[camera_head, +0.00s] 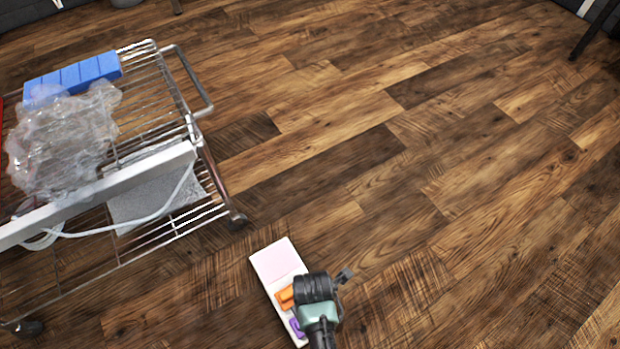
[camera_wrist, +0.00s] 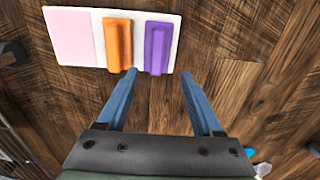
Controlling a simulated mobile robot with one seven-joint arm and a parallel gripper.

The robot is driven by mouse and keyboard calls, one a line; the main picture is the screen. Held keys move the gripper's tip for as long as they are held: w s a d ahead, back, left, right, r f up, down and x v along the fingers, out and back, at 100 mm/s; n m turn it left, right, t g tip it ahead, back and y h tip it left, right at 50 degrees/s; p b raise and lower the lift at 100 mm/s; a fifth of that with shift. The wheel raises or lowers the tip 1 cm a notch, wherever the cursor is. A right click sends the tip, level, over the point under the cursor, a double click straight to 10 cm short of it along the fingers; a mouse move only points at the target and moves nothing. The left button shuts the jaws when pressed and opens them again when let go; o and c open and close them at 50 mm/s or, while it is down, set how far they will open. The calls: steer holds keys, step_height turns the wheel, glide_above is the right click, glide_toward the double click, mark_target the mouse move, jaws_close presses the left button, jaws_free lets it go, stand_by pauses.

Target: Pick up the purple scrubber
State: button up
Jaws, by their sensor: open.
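The purple scrubber (camera_wrist: 158,47) lies on a white board at the right end in the wrist view. In the head view only a small part of it (camera_head: 297,327) shows beside my arm. An orange scrubber (camera_wrist: 118,44) lies to its left on the same board (camera_wrist: 140,72). My gripper (camera_wrist: 161,78) is open, with its two blue fingers pointing toward the board. The purple scrubber appears between the finger lines, closer to the left finger. The left fingertip overlaps the lower edge of the board in the picture. Nothing is between the fingers.
A pink pad (camera_wrist: 70,38) covers the board's left end. A wire rack cart (camera_head: 178,222) with a blue block (camera_head: 75,76) and clear crumpled plastic (camera_head: 62,140) stands to the left. The wooden floor (camera_head: 430,170) to the right is clear.

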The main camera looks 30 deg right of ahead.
step_height(320, 180, down, 6)
steer(key=b, duration=0.3)
steer(key=shift+r, duration=0.1)
steer(key=f+b, duration=0.1)
steer(key=b, duration=0.1)
steer(key=f+b, duration=0.3)
steer(key=f, duration=0.1)
steer(key=shift+w+b, duration=0.25)
steer(key=shift+b, duration=0.15)
jaws_close()
